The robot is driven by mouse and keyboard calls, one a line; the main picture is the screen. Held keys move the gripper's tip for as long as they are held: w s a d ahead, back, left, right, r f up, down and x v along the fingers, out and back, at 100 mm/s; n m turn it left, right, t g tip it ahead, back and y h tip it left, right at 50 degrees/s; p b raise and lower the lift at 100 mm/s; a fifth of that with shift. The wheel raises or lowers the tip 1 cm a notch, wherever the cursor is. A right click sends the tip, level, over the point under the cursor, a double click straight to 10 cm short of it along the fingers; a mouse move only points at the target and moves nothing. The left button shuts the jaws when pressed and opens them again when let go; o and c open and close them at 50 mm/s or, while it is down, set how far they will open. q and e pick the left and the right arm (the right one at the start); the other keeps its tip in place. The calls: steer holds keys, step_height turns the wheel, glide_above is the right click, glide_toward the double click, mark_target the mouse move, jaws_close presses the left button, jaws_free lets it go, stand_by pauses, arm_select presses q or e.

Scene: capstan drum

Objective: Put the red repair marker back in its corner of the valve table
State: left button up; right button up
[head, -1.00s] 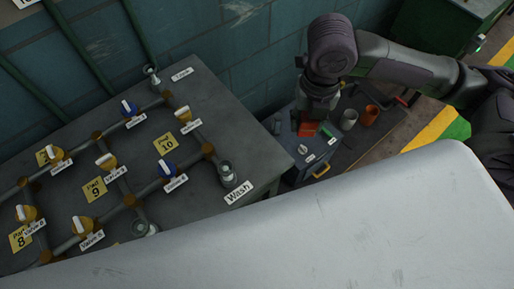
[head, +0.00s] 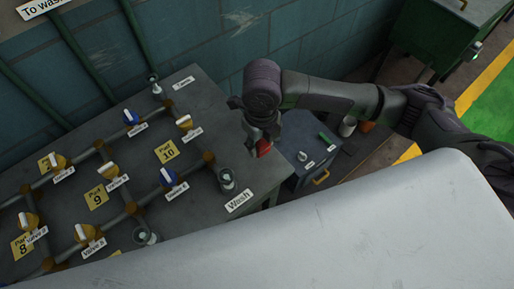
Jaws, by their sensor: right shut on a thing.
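My right gripper (head: 262,138) is shut on the red repair marker (head: 264,148) and holds it near the right edge of the valve table, close to the gap before the small cart. Only part of the red marker shows below the fingers. I cannot tell its height above the table. The valve table (head: 215,100) is grey and carries pipes, blue and yellow valves and yellow labels. Its back right part, by the upper white label (head: 184,83), is bare. My left gripper is not in view.
Upright fittings (head: 227,178) and the Wash label (head: 239,200) are near the table's right edge. A large pale surface (head: 350,230) fills the front.

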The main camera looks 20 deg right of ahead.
steer(key=shift+w+a+f, duration=0.15)
steer(key=shift+a+f, duration=0.25)
steer(key=shift+d+f+p, duration=0.1)
steer(key=shift+f+p, duration=0.2)
steer(key=shift+f, duration=1.55)
steer(key=o, duration=1.2)
steer(key=shift+f, duration=0.15)
step_height(320, 180, up, 12)
steer(key=shift+r+b, duration=0.15)
steer(key=shift+b, duration=0.45)
